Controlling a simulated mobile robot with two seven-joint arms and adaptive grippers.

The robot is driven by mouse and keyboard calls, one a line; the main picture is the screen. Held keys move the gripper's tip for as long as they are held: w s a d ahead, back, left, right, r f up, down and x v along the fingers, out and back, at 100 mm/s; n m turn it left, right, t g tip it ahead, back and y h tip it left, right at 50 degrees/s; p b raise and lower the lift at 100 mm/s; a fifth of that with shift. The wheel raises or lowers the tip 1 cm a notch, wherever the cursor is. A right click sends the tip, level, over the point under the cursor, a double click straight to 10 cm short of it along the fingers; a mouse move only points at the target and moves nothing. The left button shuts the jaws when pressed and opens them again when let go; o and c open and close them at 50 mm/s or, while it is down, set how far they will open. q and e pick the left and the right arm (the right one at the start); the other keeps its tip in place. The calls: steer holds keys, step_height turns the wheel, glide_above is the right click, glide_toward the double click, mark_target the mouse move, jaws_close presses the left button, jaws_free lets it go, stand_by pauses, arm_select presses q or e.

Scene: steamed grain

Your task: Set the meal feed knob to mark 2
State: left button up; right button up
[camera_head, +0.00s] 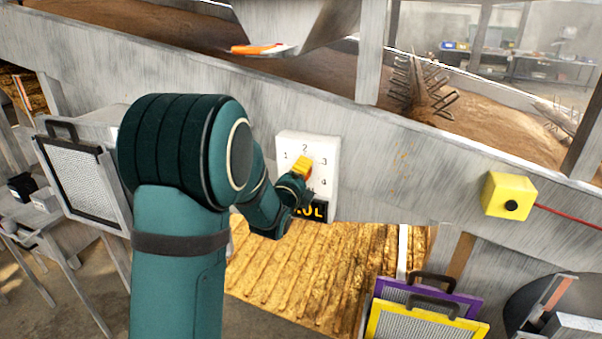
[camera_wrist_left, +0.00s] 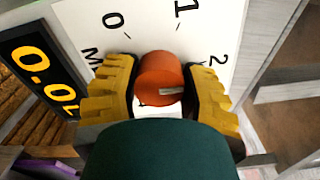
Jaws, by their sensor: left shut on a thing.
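The meal feed knob (camera_wrist_left: 162,78) is a round orange knob with a short white line on its face. In the left wrist view that line points right, roughly towards the side of mark 2 (camera_wrist_left: 222,60); I cannot tell if it lines up exactly. The white dial plate (camera_head: 293,142) carries marks 1, 2, 3 and 4 in the head view, and mark 0 (camera_wrist_left: 112,20) shows in the wrist view. My left gripper (camera_wrist_left: 162,88) is shut on the knob, one yellow finger on each side. In the head view the left gripper (camera_head: 302,171) partly covers the knob and plate.
A black display (camera_wrist_left: 40,65) with yellow characters sits below the plate, partly hidden. A yellow box with a black button (camera_head: 510,196) is at right. Purple (camera_head: 460,297) and yellow-framed (camera_head: 470,328) screens stand below. A sloping trough of brown meal (camera_head: 330,75) lies above.

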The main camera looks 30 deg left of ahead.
arm_select(q)
steer(key=shift+r, duration=0.1)
steer(key=o, duration=1.2)
steer(key=shift+a, duration=0.1)
steer(key=v, duration=1.2)
